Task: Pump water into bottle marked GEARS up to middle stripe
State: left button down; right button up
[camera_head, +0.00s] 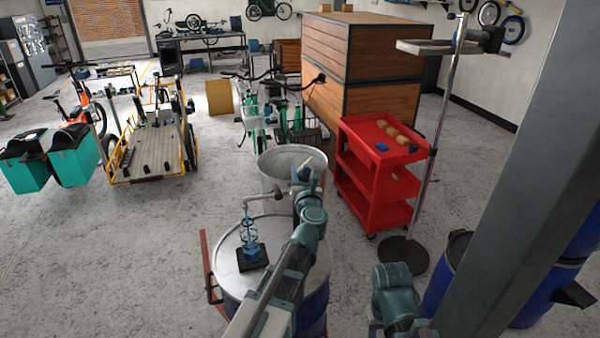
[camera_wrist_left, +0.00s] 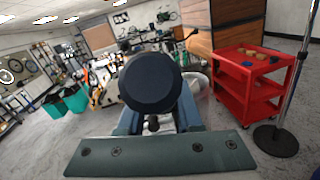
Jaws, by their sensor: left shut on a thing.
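A bottle (camera_head: 251,246) with blue contents or bands stands on a black base (camera_head: 252,258) on the drum lid (camera_head: 228,264). Its marking and stripes are too small to read, so I cannot tell the water level. A grey spout (camera_head: 262,197) of the pump reaches over the bottle. My left gripper (camera_head: 307,174) is beyond the bottle, to its right, partly hidden by my own arm. In the left wrist view, the gripper (camera_wrist_left: 156,122) is shut on a dark round-ended thing (camera_wrist_left: 150,82), apparently the pump handle. My right gripper is not in view; only part of that arm shows.
A grey metal bin (camera_head: 291,158) stands just behind the drum. A red cart (camera_head: 372,172) with small items is to the right, beside a pole stand (camera_head: 404,255). A grey post (camera_head: 510,180) and blue drums (camera_head: 448,275) crowd the right.

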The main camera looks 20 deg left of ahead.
pick_arm(q)
jog(key=s+d+f+m+t+y+b, duration=0.1)
jog(key=f+t+b, duration=0.3)
jog(key=b, duration=1)
jog(key=s+d+f+m+t+y+b, duration=0.1)
jog(key=s+f+t+b, duration=0.3)
jog(key=f+b, duration=0.5)
jog(key=d+t+b, duration=0.1)
jog(key=b, duration=0.3)
jog(key=shift+d+m+b, duration=0.15)
jog(key=shift+m+b, duration=0.2)
jog(key=shift+m, duration=0.05)
jog(key=shift+s, duration=0.1)
jog(key=c, duration=0.6)
grip_release()
jog(key=shift+f, duration=0.1)
jog(key=shift+b+v, duration=5.1)
jog(key=shift+v, duration=1.7)
